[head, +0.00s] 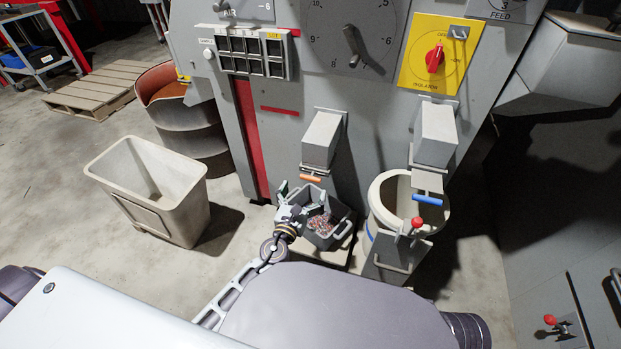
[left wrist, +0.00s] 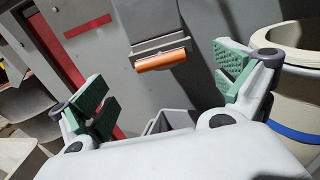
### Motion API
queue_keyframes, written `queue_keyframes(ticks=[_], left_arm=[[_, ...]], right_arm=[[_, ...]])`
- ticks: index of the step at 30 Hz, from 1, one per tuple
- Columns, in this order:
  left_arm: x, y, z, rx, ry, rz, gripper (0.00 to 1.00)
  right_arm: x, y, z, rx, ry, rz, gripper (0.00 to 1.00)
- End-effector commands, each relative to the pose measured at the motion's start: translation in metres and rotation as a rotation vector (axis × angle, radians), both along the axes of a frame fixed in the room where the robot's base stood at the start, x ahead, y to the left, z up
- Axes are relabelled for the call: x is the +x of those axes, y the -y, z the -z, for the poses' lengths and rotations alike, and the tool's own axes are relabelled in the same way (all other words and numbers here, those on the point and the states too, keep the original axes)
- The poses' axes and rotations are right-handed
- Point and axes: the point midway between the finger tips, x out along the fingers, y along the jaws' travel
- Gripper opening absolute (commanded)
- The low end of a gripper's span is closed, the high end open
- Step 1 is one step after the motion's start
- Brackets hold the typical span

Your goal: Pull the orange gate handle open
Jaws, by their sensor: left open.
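The orange gate handle (head: 311,178) is a short bar at the bottom of the left grey chute (head: 321,140) on the machine front. It also shows in the left wrist view (left wrist: 161,61), ahead of the fingers and between them. My left gripper (head: 288,200) is open, just below and left of the handle, with a gap between them. Its green-padded fingers are spread wide in the left wrist view (left wrist: 168,98). Nothing is between them. My right gripper is not in view.
A dark grey bin (head: 345,232) holding reddish scrap stands under the left chute. A beige bin (head: 185,215) stands on open floor at left.

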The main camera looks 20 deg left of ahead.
Motion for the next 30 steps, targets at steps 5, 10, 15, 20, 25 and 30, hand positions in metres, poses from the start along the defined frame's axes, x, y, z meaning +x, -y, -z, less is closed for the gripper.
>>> queue_keyframes(ticks=[5,10,15,20,25,30], left_arm=[[0.016,0.0,-0.001,0.0,0.002,0.0,0.99],[0.031,0.001,-0.001,0.0,0.002,-0.001,0.99],[0.045,0.001,-0.001,0.0,0.002,0.0,0.99],[0.055,0.002,-0.001,0.0,0.001,0.001,0.99],[0.062,0.002,-0.001,-0.001,0.001,0.001,0.99],[0.064,0.002,0.0,0.0,0.001,0.001,0.99]], right_arm=[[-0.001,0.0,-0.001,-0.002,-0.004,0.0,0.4],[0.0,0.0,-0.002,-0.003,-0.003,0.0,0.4],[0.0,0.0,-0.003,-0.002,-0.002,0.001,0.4],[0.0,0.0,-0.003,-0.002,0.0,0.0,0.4],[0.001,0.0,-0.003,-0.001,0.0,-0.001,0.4],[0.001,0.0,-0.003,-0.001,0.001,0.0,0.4]])
